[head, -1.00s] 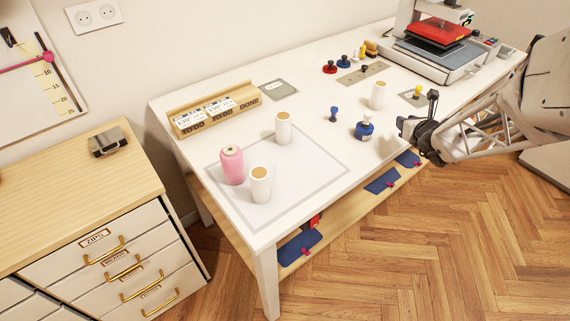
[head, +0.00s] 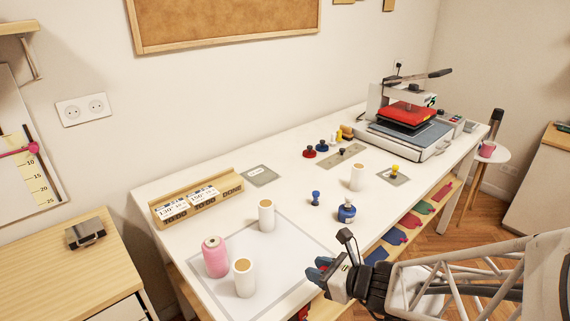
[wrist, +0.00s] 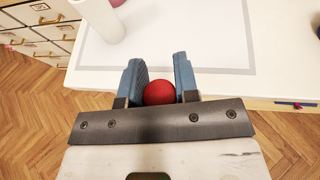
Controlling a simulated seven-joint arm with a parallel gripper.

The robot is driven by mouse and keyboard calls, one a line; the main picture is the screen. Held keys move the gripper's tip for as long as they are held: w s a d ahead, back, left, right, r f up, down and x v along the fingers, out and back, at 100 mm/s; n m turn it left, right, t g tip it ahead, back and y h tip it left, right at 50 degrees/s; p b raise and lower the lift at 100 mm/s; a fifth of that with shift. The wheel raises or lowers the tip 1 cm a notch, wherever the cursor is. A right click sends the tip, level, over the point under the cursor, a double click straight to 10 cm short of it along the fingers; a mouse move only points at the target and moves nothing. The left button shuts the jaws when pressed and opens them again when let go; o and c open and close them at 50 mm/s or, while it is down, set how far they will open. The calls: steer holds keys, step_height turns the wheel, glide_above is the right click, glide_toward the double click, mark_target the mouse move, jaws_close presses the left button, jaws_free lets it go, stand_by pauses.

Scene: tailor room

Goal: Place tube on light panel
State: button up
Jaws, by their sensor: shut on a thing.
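My gripper (head: 320,272) is at the front edge of the table, by the right edge of the pale rectangular panel with a grey border (head: 286,238). In the wrist view, its blue fingers (wrist: 160,85) are shut on a red round-ended thing (wrist: 159,93). Only its rounded end shows, so I cannot tell whether it is a tube. The panel's bare surface shows ahead of the fingers in the wrist view (wrist: 185,40). On the panel stand a pink spool (head: 215,258) and two white cylinders with tan tops, one behind (head: 266,218) and one in front (head: 244,280).
A third white cylinder (head: 357,178), a blue bottle (head: 346,213) and a small blue stamp (head: 315,198) stand right of the panel. A wooden label rack (head: 197,205) stands behind it. A heat press (head: 405,125) is at the far right. The panel's right part is clear.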

steer(key=s+a+n+g+y, duration=0.1)
steer(key=s+a, duration=0.2)
steer(key=s, duration=0.4)
steer(key=shift+s+f+n+g, duration=0.3)
steer(key=shift+s+f+g, duration=0.05)
steer(key=shift+g, duration=0.05)
steer(key=shift+w, duration=0.1)
steer(key=w+a, duration=0.2)
steer(key=w, duration=0.3)
steer(key=w+a+f, duration=0.1)
steer(key=w+a, duration=0.1)
steer(key=w, duration=0.2)
steer(key=w+a, duration=0.2)
steer(key=w, duration=0.3)
steer(key=shift+w+a+f, duration=0.2)
steer(key=shift+w+f, duration=0.05)
steer(key=shift+w, duration=0.05)
steer(key=shift+f, duration=1.75)
steer(key=shift+f, duration=0.1)
steer(key=o, duration=0.9)
